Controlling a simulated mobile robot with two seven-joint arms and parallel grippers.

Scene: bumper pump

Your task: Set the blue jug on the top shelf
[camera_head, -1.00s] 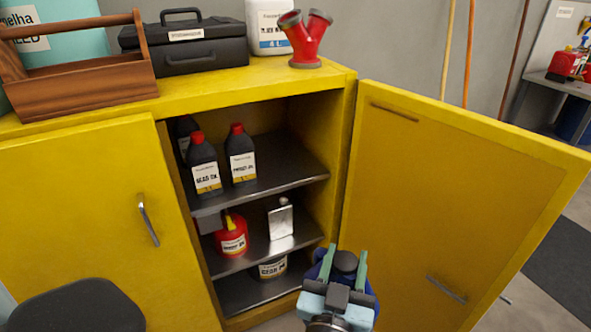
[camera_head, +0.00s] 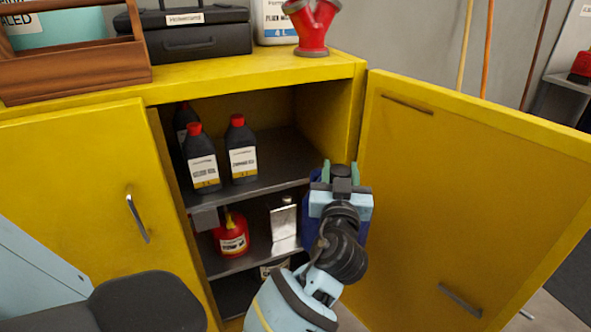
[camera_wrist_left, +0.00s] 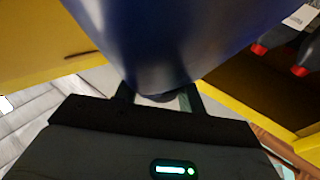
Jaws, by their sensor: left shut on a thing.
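My left gripper (camera_head: 341,175) is shut on the blue jug (camera_head: 308,240), at the right side of the cabinet opening. The gripper and wrist hide most of the jug in the head view; its blue body (camera_wrist_left: 165,40) fills the top middle of the left wrist view. The top shelf (camera_head: 285,165) is dark metal inside the yellow cabinet. Dark bottles with red caps (camera_head: 201,160) stand on its left part; its right part is bare. The jug is in front of the shelves, near the open door. My right gripper is not in view.
The open yellow door (camera_head: 450,200) stands close to the right of my left gripper. A red can (camera_head: 231,238) and a metal tin (camera_head: 284,222) stand on the shelf below. A toolbox (camera_head: 195,35) and a red pipe fitting (camera_head: 312,28) are on the cabinet top.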

